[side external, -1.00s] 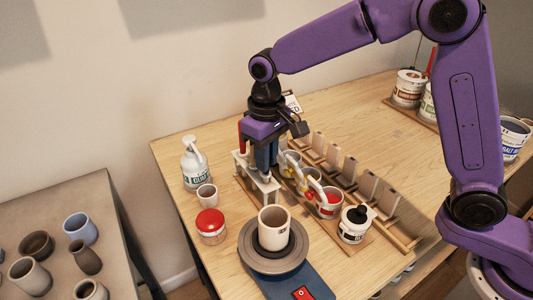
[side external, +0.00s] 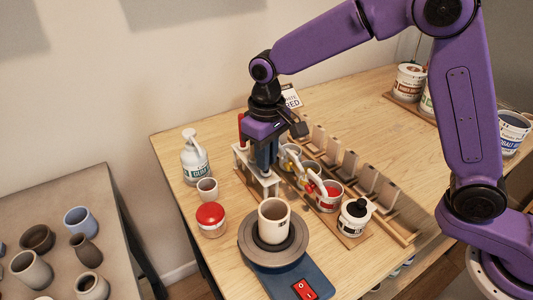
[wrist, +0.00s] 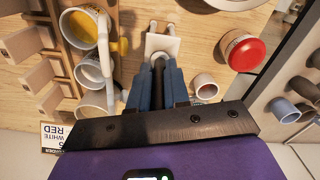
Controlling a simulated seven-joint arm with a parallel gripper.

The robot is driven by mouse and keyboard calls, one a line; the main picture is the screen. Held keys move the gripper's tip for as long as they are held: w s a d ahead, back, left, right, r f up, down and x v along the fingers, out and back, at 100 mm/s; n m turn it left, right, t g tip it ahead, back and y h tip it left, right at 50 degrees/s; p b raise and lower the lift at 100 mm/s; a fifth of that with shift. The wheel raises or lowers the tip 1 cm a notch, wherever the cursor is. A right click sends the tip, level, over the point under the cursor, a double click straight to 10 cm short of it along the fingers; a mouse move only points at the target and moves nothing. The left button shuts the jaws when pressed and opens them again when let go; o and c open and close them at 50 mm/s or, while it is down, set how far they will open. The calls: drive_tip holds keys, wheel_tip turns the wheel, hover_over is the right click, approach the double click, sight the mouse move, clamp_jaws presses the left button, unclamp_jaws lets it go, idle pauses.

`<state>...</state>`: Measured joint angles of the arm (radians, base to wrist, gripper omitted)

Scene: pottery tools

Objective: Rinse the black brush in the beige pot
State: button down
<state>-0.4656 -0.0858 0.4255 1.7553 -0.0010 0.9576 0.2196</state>
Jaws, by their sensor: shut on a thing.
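My gripper (side external: 265,165) points down over the white brush rack (side external: 271,182), with its blue fingers close together. In the wrist view, the fingers (wrist: 158,75) are shut on the dark handle of the black brush (wrist: 158,88). The brush's lower end is hidden, so I cannot tell whether it still sits in the rack. A small beige pot (side external: 207,191) stands left of the rack, beside the spray bottle. It also shows in the wrist view (wrist: 205,88), right of the fingers. A larger beige cup (side external: 273,226) stands on the pottery wheel (side external: 251,254).
A red-lidded jar (side external: 211,220) stands in front of the small pot. The white spray bottle (side external: 194,160) is behind it. Glaze mugs (side external: 327,197) and a row of wooden holders (side external: 349,165) lie right of my gripper. A red handle (side external: 241,127) rises beside it.

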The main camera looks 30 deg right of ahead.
drive_tip(key=shift+f, duration=0.3)
idle(0.6)
drive_tip(key=c, duration=1)
unclamp_jaws()
drive_tip(key=shift+r, duration=0.15)
wheel_tip(320, 180, up, 17)
drive_tip(key=shift+r, duration=0.1)
drive_tip(key=s+d+f+n, duration=0.3)
drive_tip(key=s+d+f, duration=0.1)
drive_tip(key=s+d, duration=0.3)
drive_tip(key=s+d+f+n, duration=0.3)
drive_tip(key=s+d+f, duration=0.2)
drive_tip(key=s, duration=0.6)
drive_tip(key=s+d+f+n, duration=0.2)
drive_tip(key=s+d+f, duration=0.3)
drive_tip(key=s+d, duration=0.3)
drive_tip(key=shift+s+d+n, duration=0.15)
drive_tip(key=shift+s+n, duration=0.05)
drive_tip(key=shift+s, duration=0.3)
drive_tip(key=shift+s+d+n, duration=0.15)
drive_tip(key=shift+s+n, duration=0.05)
drive_tip(key=shift+s, duration=0.3)
